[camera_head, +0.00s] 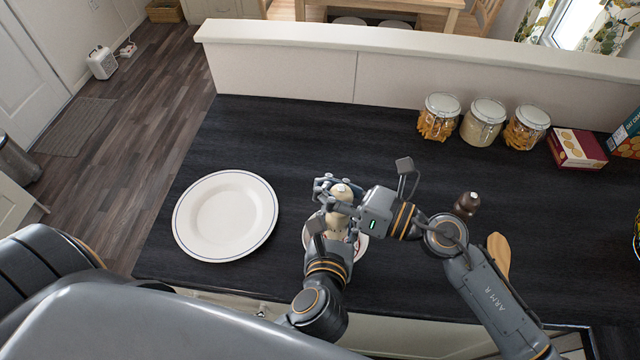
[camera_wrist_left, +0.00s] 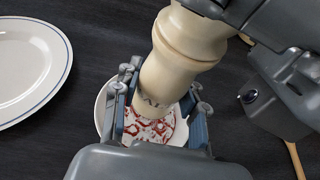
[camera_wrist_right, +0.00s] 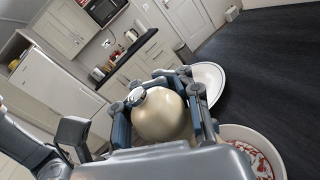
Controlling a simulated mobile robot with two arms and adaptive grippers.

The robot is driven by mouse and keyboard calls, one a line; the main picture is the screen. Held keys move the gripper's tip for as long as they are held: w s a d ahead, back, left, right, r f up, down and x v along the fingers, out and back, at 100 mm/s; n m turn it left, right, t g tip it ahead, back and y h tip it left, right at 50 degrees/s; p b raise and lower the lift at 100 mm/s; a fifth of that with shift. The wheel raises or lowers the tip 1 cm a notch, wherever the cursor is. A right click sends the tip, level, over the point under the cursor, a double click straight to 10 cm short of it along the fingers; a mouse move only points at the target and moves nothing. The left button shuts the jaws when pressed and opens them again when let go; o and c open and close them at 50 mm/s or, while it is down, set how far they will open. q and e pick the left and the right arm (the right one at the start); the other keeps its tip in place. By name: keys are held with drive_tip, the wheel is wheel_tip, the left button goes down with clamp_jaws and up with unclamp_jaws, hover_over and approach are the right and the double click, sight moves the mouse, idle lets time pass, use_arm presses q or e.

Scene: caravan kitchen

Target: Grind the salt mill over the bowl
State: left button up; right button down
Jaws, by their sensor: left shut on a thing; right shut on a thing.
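The cream salt mill (camera_head: 339,222) stands roughly upright over the bowl (camera_head: 362,250). Its lower body (camera_wrist_left: 165,85) shows part of a label in the left wrist view. Its round head (camera_wrist_right: 162,116) with a metal cap shows in the right wrist view. My left gripper (camera_wrist_left: 158,108) is shut around the lower body. My right gripper (camera_head: 338,197) is shut around the head. The white bowl, with a red pattern inside, is below the mill and partly hidden by my grippers; its rim shows in the left wrist view (camera_wrist_left: 101,108). I cannot see any salt falling.
A white plate (camera_head: 226,216) lies left of the bowl on the dark counter (camera_head: 300,130). A dark brown mill (camera_head: 466,204) and a wooden spoon (camera_head: 499,250) are near my right arm. Several jars (camera_head: 483,122) and a red box (camera_head: 577,149) stand along the back ledge.

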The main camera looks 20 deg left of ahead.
drive_tip(key=shift+w+d+f+m+t+h, duration=0.15)
drive_tip(key=shift+m+t, duration=0.2)
drive_tip(key=shift+t, duration=0.2)
drive_tip(key=shift+w+f+m+t+h, duration=0.15)
drive_tip(key=shift+m+t, duration=0.2)
drive_tip(key=shift+t, duration=0.2)
drive_tip(key=shift+r+m+t, duration=0.3)
idle(0.8)
idle(0.4)
drive_tip(key=c, duration=1.1)
unclamp_jaws()
drive_tip(key=v, duration=1.2)
drive_tip(key=shift+o, duration=0.3)
